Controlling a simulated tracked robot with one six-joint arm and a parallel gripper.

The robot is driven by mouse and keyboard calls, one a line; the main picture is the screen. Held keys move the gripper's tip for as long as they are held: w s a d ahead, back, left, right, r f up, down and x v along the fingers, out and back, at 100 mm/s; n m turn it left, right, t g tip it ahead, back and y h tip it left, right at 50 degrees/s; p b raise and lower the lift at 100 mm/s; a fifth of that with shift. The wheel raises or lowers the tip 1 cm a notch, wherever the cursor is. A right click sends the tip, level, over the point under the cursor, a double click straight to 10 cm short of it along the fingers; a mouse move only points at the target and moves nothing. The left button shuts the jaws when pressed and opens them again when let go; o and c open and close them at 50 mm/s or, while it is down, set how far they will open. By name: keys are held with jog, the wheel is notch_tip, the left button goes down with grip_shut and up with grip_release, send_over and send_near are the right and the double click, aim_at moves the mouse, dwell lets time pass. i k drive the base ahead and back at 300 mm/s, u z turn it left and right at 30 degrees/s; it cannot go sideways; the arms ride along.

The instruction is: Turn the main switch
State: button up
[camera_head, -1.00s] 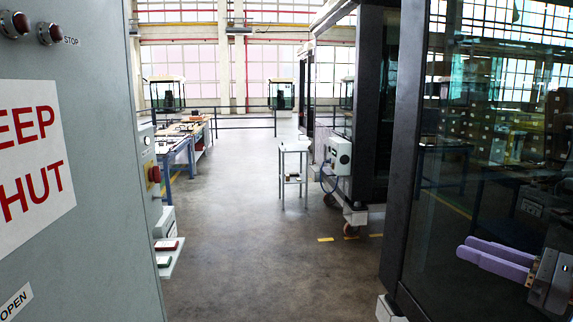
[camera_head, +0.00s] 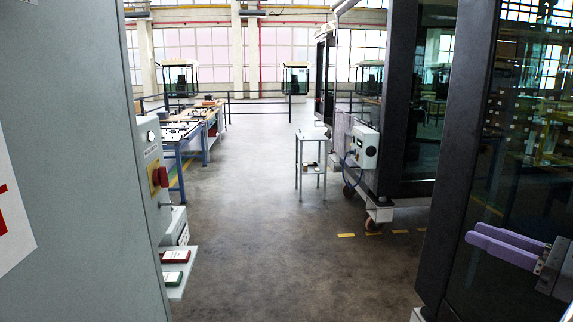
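A red rotary switch on a yellow plate (camera_head: 159,177) sits on the narrow side face of the grey cabinet (camera_head: 75,130) at the left; it looks like the main switch. I see it at a steep angle, so its handle position is unclear. My gripper (camera_head: 468,232) is at the lower right, far across the aisle opening from the switch. Its two purple fingers point left and lie close together with nothing visible between them. I cannot tell whether they are apart or touching.
Below the switch, a small shelf (camera_head: 178,280) with red and green items juts from the cabinet. A dark-framed glass cab (camera_head: 455,165) stands close at right, behind my gripper. A small trolley (camera_head: 312,140) and a workbench (camera_head: 185,140) stand farther back. The aisle floor (camera_head: 270,250) is clear.

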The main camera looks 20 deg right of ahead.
aim_at(160, 175)
jog(key=i, duration=1.2)
jog(key=u, duration=1.9)
